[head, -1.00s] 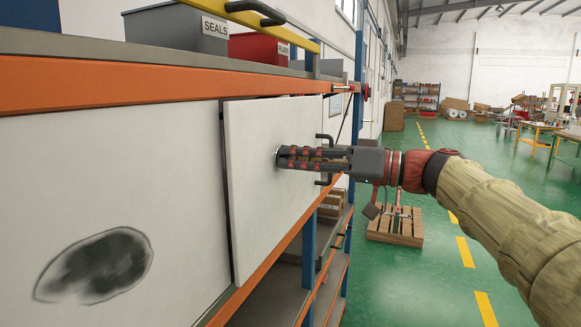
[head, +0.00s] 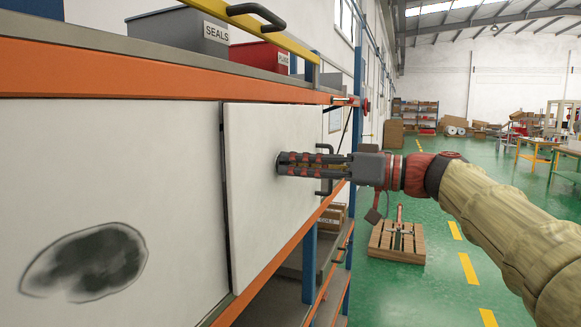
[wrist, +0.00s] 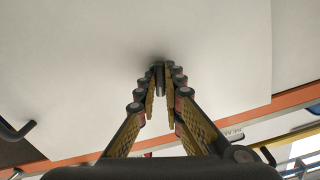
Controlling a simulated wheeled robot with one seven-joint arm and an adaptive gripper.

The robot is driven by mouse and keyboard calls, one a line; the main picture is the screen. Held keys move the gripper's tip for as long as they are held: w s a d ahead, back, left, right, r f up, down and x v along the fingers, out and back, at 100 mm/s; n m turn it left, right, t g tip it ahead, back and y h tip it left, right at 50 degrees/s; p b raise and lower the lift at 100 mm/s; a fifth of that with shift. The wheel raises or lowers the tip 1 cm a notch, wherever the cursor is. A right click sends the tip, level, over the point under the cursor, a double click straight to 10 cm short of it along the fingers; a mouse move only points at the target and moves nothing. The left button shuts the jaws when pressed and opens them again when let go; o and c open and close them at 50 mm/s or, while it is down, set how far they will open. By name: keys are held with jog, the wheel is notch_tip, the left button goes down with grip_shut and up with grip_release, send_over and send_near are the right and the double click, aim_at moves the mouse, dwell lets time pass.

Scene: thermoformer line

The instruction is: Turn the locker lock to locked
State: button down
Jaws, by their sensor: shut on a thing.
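The white locker door (head: 250,215) fills the middle of the head view and most of the wrist view (wrist: 80,60). My gripper (head: 281,163) reaches the door face from the right, with its fingertips at the door's surface. In the wrist view my gripper (wrist: 160,70) is closed around a small grey lock piece (wrist: 159,80) that stands out from the door. The fingers mostly hide the lock, and I cannot tell which way it is turned. A dark door handle (head: 325,182) is just right of my fingers, partly behind them.
An orange beam (head: 120,85) runs above the door. A shelf over it holds a grey SEALS bin (head: 175,32) and a red bin (head: 258,55). A yellow bar (head: 265,32) crosses above. A pallet (head: 397,243) lies on the green floor, with open floor around it.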

jog(key=shift+f+n+b, duration=0.2)
jog(key=shift+n+b, duration=0.6)
jog(key=shift+b, duration=0.8)
jog(key=shift+r+n, duration=0.1)
jog(key=shift+n, duration=0.4)
jog(key=c, duration=1.9)
grip_release()
jog(key=shift+o, duration=0.3)
